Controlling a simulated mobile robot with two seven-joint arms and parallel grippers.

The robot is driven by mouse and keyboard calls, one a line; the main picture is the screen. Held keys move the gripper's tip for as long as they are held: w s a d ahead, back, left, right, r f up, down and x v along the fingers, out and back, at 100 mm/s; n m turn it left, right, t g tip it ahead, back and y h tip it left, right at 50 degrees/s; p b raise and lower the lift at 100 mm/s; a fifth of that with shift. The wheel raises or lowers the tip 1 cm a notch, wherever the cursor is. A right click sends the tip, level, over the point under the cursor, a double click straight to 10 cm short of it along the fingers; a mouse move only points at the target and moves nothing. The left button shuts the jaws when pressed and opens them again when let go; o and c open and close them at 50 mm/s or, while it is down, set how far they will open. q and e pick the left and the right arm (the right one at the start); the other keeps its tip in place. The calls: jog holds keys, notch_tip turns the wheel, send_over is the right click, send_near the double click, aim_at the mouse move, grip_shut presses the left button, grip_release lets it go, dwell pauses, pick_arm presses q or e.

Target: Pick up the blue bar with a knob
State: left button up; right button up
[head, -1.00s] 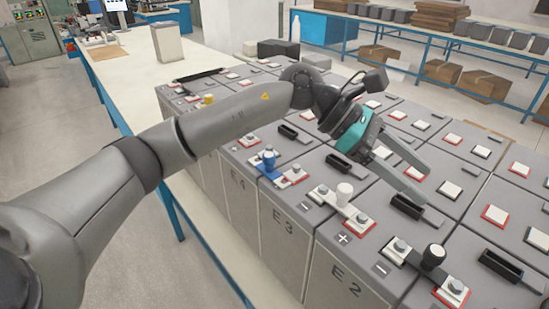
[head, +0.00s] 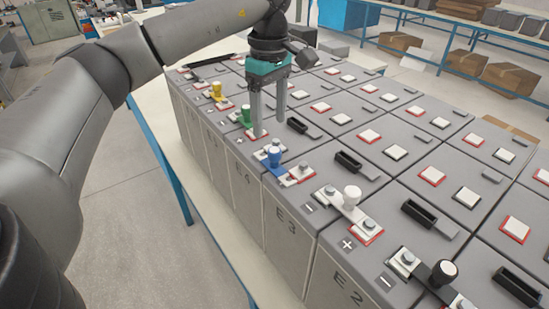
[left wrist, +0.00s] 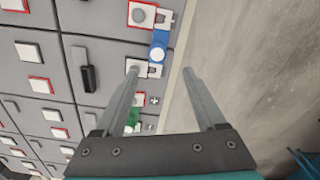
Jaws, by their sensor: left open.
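The blue bar with a knob (head: 275,158) lies across terminals at the front edge of the battery rows, by the block marked E3. It also shows in the left wrist view (left wrist: 159,46), just beyond the fingertips. My left gripper (head: 267,128) is open and empty, fingers pointing down. In the head view it is behind the blue bar, between it and the green-knobbed bar (head: 247,115). In the left wrist view the green bar (left wrist: 132,121) shows partly between the fingers. My right gripper is not in view.
Along the same front row are a yellow-knobbed bar (head: 216,91), a white-knobbed bar (head: 351,198) and a black-knobbed bar (head: 443,272). The floor (head: 150,235) to the left is clear.

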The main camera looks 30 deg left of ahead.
aim_at(274, 149)
pick_arm(q)
notch_tip(274, 149, down, 4)
jog(key=shift+f, duration=0.25)
jog(key=shift+w+d+f+p, duration=0.15)
jog(key=shift+f+p, duration=0.15)
jog(key=shift+f, duration=0.55)
jog(key=shift+s+d+f+p, duration=0.1)
jog(key=shift+f+p, duration=0.2)
jog(key=shift+f, duration=0.6)
jog(key=shift+w+d+f+p, duration=0.15)
jog(key=shift+f+p, duration=0.15)
jog(key=shift+f, duration=0.55)
jog(key=shift+s, duration=0.1)
grip_shut()
